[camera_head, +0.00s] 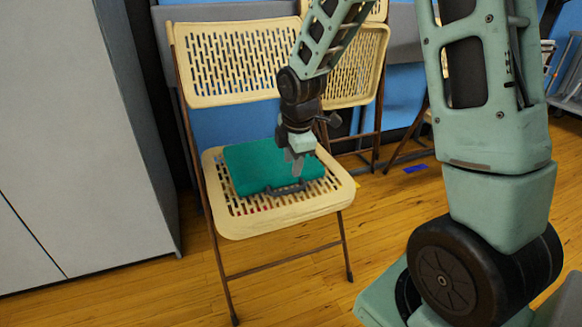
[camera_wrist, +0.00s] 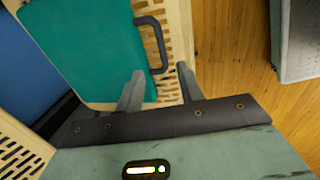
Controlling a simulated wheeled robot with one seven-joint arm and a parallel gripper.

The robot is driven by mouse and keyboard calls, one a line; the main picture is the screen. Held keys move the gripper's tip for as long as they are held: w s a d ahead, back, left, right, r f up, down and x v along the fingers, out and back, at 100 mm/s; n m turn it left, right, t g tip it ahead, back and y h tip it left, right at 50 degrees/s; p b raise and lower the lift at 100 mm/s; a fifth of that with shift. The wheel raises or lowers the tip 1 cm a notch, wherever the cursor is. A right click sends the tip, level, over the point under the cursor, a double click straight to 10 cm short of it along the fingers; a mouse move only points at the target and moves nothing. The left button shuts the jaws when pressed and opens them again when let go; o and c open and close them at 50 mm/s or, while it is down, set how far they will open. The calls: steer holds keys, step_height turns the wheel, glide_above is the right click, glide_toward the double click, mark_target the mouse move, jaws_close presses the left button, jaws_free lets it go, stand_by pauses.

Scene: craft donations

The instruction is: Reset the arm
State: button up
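My gripper (camera_head: 296,166) hangs pointing down over the front right part of a folding chair's seat. In the wrist view its two fingers (camera_wrist: 159,70) are spread apart, so it is open. A flat teal case (camera_head: 262,168) lies on the seat, with its dark handle (camera_head: 286,188) toward the chair's front. In the wrist view, the teal case (camera_wrist: 90,50) lies to the left and its handle (camera_wrist: 152,34) reaches to between the fingertips. The fingers do not appear closed on it. I cannot tell how high they are above the handle.
The cream folding chair (camera_head: 290,211) has a slotted seat and back. A second folding chair (camera_head: 355,70) stands behind it. A tall grey cabinet (camera_head: 75,130) stands at the left. The wooden floor (camera_head: 140,290) is clear in front. A cart (camera_head: 570,85) is at the far right.

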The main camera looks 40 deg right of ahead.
steer(key=p+v, duration=0.3)
steer(key=v, duration=0.5)
steer(key=shift+r, duration=0.2)
steer(key=s+a+m+g+y, duration=0.1)
steer(key=s+a+m, duration=0.1)
steer(key=s+a, duration=0.5)
steer(key=s+a+m, duration=0.2)
steer(key=s+a, duration=0.1)
steer(key=a, duration=0.8)
steer(key=s+a+m+g, duration=0.1)
steer(key=s+a+m, duration=0.35)
steer(key=s, duration=0.95)
step_height(320, 180, up, 35)
steer(key=a+n+p, duration=0.1)
steer(key=p, duration=3.3)
steer(key=shift+w+a+r+p, duration=0.25)
steer(key=shift+w+a+p, duration=0.1)
steer(key=shift+w+p, duration=0.1)
